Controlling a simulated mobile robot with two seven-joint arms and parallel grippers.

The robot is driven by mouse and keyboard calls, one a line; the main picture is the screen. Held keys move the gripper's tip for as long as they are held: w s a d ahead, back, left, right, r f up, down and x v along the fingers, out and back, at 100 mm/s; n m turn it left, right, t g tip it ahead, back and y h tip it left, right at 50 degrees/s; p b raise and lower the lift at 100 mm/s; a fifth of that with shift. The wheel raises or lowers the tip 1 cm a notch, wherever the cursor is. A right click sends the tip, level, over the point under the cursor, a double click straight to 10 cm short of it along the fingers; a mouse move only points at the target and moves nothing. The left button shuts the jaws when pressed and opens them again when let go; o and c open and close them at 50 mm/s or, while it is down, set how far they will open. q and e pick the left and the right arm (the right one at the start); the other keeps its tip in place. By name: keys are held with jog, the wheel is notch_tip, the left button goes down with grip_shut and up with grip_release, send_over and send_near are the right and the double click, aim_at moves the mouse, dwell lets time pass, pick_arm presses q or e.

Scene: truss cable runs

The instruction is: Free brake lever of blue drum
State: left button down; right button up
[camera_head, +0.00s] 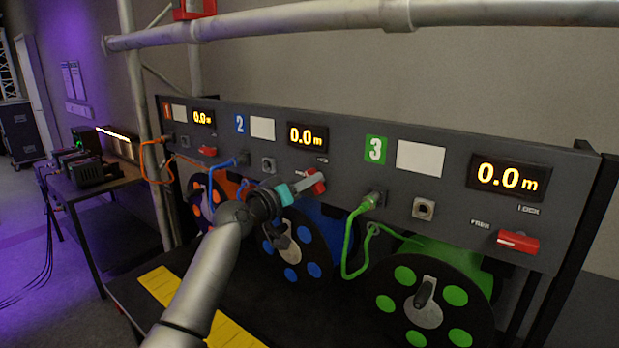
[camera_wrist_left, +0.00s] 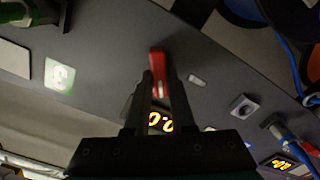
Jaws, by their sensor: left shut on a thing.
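The blue drum (camera_head: 313,262) sits under the grey panel in the middle bay marked 2, partly hidden by my left arm. Its red brake lever (camera_head: 318,180) is on the panel below the middle display, which reads 0.0 m. My left gripper (camera_head: 304,187) is at this lever, its fingers shut on it. In the left wrist view the red lever (camera_wrist_left: 157,62) stands between the two dark fingertips (camera_wrist_left: 161,82). The gripper covers part of the lever, so I cannot tell its exact angle. My right gripper is not in view.
The green drum (camera_head: 450,300) and its red lever (camera_head: 518,242) are to the right; the orange drum (camera_head: 199,199) is to the left. A green cable (camera_head: 347,250) and a blue cable (camera_head: 211,180) hang from panel sockets near my arm. A pipe (camera_head: 290,22) crosses above.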

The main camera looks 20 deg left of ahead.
pick_arm(q)
jog(key=n+p, duration=0.1)
jog(key=n, duration=0.2)
jog(key=n+p, duration=0.2)
jog(key=n, duration=0.2)
jog(key=f+n+p, duration=0.1)
jog(key=n, duration=0.3)
jog(key=shift+a, duration=0.15)
dwell(0.3)
jog(key=c, duration=0.8)
grip_release()
jog(key=shift+o, duration=0.2)
jog(key=shift+r, duration=0.1)
jog(key=v, duration=1.5)
jog(key=shift+b, duration=0.35)
